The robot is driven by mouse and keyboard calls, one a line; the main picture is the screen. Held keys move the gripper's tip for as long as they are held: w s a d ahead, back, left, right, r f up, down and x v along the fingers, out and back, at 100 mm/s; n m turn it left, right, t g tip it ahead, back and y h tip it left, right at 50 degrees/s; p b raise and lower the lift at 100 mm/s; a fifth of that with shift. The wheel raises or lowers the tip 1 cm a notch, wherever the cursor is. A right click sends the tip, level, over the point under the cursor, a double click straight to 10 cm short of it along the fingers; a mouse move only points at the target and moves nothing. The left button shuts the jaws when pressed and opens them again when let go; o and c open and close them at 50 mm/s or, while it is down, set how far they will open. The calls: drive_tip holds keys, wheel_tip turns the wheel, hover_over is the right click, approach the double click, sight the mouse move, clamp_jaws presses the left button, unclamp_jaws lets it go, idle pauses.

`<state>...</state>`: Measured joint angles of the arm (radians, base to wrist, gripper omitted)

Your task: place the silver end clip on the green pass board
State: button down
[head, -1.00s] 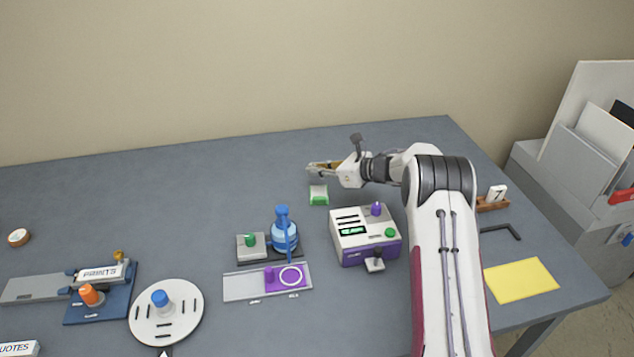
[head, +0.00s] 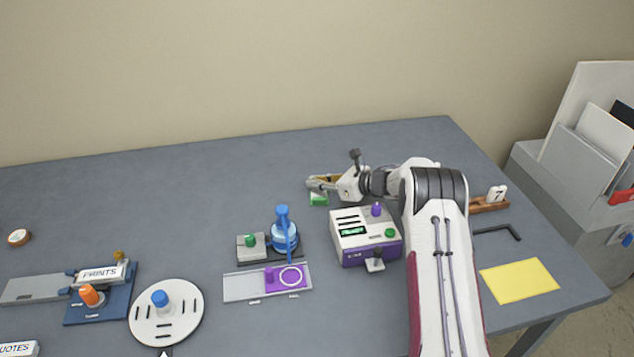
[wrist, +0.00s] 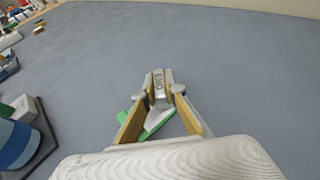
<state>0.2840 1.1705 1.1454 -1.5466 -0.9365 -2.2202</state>
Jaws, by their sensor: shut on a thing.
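My gripper (head: 318,184) is at the back of the table, to the right of centre, pointing left. In the wrist view its two fingers (wrist: 162,90) are shut on the silver end clip (wrist: 159,87), a small grey block with dark lettering on it. The green pass board (head: 318,200) lies just below the fingertips, partly covered by them in the head view. In the wrist view the green board (wrist: 125,117) shows under and between the fingers, with a pale part. I cannot tell whether the clip touches the board.
A white and purple machine (head: 365,248) with knobs stands in front of the board. A blue bottle-like piece (head: 284,236) stands to its left. A round white dial plate (head: 186,327) and a yellow sheet (head: 519,281) lie farther off. The table behind and left of the board is clear.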

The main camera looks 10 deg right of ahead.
drive_tip(key=shift+f, duration=0.15)
drive_tip(key=c, duration=2.1)
unclamp_jaws()
drive_tip(key=shift+r, duration=0.2)
drive_tip(key=shift+s+d+r, duration=0.2)
drive_tip(key=shift+s+d, duration=0.1)
drive_tip(key=shift+d, duration=0.1)
drive_tip(key=shift+v, duration=0.9)
wheel_tip(320, 180, up, 6)
drive_tip(key=shift+f, duration=0.2)
drive_tip(key=shift+r, duration=0.75)
